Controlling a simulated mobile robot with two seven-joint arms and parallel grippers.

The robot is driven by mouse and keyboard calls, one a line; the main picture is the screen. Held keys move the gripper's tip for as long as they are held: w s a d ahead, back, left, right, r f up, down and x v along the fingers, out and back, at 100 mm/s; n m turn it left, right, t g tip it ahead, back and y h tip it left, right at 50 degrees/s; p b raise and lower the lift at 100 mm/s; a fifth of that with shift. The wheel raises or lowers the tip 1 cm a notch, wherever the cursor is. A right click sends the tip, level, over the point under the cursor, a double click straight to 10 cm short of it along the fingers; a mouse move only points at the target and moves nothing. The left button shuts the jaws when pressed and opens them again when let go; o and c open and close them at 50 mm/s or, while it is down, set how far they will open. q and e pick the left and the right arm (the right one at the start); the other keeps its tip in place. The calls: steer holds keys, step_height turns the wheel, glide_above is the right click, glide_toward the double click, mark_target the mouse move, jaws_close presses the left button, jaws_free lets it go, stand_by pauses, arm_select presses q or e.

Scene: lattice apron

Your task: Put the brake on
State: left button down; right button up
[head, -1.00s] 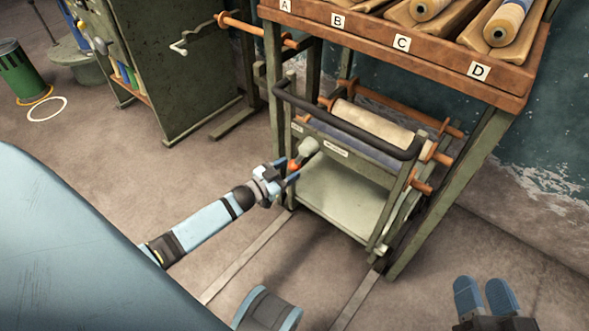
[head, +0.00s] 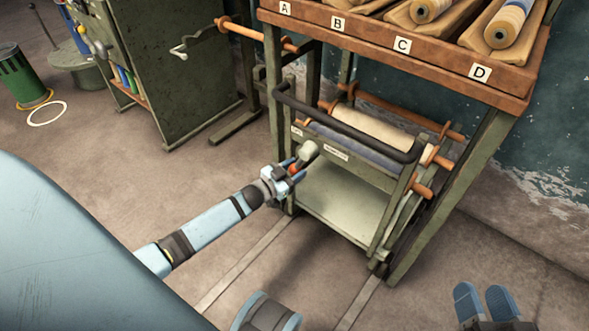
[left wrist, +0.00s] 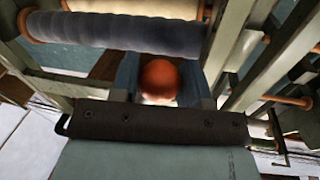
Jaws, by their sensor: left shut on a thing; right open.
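The green cart (head: 340,202) stands under the rack in the head view, with a black push handle (head: 347,122) on top. An orange-red ball knob (head: 293,170), apparently the brake lever's, is at the cart's near left side. My left gripper (head: 291,171) is shut on this knob. In the left wrist view the knob (left wrist: 158,80) sits between the two blue fingers, and the lever's shaft is hidden. A pale rounded piece (head: 308,151) is just beyond the fingertips. My right gripper (head: 482,303) is open and empty at the bottom right, away from the cart.
The rack's orange-brown shelf (head: 400,52), labelled A to D, holds rolls above the cart. A cream roll (head: 370,128) lies behind the handle. Floor rails (head: 243,265) run toward me.

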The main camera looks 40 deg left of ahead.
arm_select(q)
steer(key=d+n+t+y+p, duration=0.1)
steer(key=d+n+p, duration=0.4)
steer(key=d+n, duration=0.2)
steer(key=shift+s+d+n+t, duration=0.3)
steer(key=shift+d+n+t, duration=0.1)
steer(key=shift+n, duration=0.9)
arm_select(e)
step_height(320, 180, up, 7)
steer(key=t, duration=0.3)
steer(key=shift+d+r+m, duration=0.2)
steer(key=shift+d+m, duration=0.05)
steer(key=shift+m, duration=0.15)
steer(key=shift+s, duration=0.1)
arm_select(q)
steer(key=c, duration=0.9)
jaws_free()
steer(key=shift+r, duration=0.1)
steer(key=p+v, duration=0.3)
steer(key=v, duration=1.1)
arm_select(e)
steer(key=shift+d+h, duration=0.5)
